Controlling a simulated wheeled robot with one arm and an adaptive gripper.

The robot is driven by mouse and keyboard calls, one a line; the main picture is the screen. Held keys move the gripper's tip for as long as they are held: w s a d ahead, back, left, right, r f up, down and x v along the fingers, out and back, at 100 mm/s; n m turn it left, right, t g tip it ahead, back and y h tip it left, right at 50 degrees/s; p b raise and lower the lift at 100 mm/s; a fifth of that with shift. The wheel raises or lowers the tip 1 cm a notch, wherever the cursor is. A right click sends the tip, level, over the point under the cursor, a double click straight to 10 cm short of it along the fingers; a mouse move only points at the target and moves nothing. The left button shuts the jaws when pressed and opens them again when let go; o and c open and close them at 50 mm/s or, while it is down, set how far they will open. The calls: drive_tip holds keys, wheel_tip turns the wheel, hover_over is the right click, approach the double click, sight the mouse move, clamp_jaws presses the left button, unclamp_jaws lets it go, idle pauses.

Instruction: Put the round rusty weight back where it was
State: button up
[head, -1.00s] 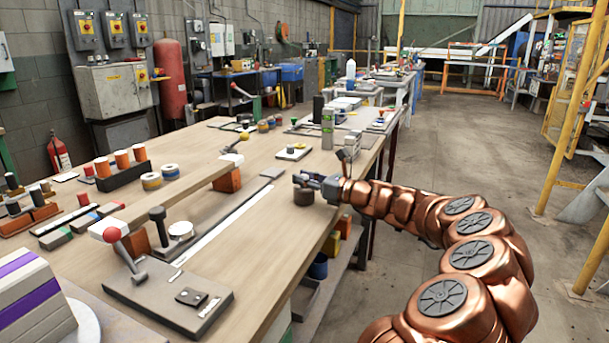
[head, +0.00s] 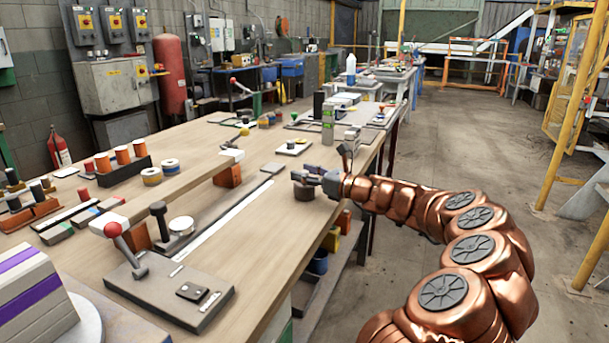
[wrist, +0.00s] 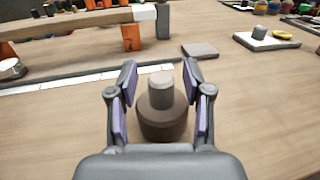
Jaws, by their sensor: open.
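The round rusty weight (wrist: 163,122) is a dark brown disc with a paler grey knob on top. In the wrist view it stands upright on the wooden bench, between the fingers of my gripper (wrist: 160,78). The fingers are open, with their purple pads apart from the weight on both sides. In the head view my gripper (head: 308,174) is over the bench's right edge area, and the weight (head: 304,193) shows partly beneath it. The gripper hides part of the weight there.
A white strip (head: 222,223) runs along the workbench (head: 262,258). A raised beam on orange blocks (head: 228,175) stands left of my gripper. A flat grey tile (wrist: 200,50) and a white plate with a knob (wrist: 266,40) lie beyond. Bare wood surrounds the weight.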

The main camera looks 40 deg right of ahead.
drive_tip(key=p+v, duration=0.1)
drive_tip(key=v, duration=1.1)
drive_tip(key=shift+p, duration=0.3)
drive_tip(key=shift+w, duration=0.1)
drive_tip(key=w+a+r+n+g+y+p, duration=0.1)
drive_tip(key=a+r+n+g+y+p, duration=0.25)
drive_tip(key=a, duration=0.65)
drive_tip(key=a+r+n+g+y+p, duration=0.1)
drive_tip(key=a+r+n+g+p, duration=0.1)
drive_tip(key=a+r+n, duration=0.5)
drive_tip(key=s+a+n+g+p, duration=0.3)
drive_tip(key=a, duration=0.6)
drive_tip(key=s+a+n+g+p, duration=0.3)
drive_tip(key=a+n, duration=0.1)
drive_tip(key=a, duration=0.4)
drive_tip(key=s+a+n+g+h+p, duration=0.2)
drive_tip(key=s+a+n+g+p, duration=0.15)
drive_tip(key=s, duration=0.35)
drive_tip(key=s+a+n+g+h+p, duration=0.2)
drive_tip(key=s+a+n+p, duration=0.25)
drive_tip(key=s, duration=0.25)
drive_tip(key=s+d+r+n+g+h+p, duration=0.1)
drive_tip(key=s+d+n+h+p, duration=0.5)
drive_tip(key=s, duration=0.6)
drive_tip(key=shift+s+d+r+n+g, duration=0.3)
drive_tip(key=shift+d+n+g, duration=0.1)
drive_tip(key=shift+d, duration=0.55)
